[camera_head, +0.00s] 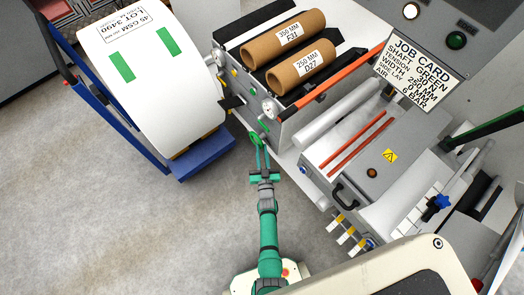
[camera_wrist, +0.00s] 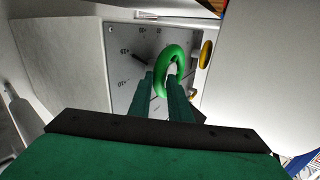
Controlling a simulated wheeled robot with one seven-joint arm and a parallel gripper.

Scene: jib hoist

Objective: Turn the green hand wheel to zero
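The green hand wheel (camera_wrist: 181,52) is a ring standing out from a grey plate (camera_wrist: 118,30) in the wrist view. The plate has small scale figures and a short dark pointer (camera_wrist: 139,57) at the wheel's left; the figures are too small to read surely. In the head view the wheel (camera_head: 257,137) is on the machine's front, below a round white gauge. My gripper (camera_wrist: 161,77) is at the wheel's near rim, one finger on each side, with a narrow gap between them. Whether the fingers press on the rim is unclear.
In the head view, a large white roll (camera_head: 150,85) on a blue stand (camera_head: 205,157) is at left. A job card (camera_head: 418,72) hangs at right. Grey floor (camera_head: 130,220) is clear at lower left.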

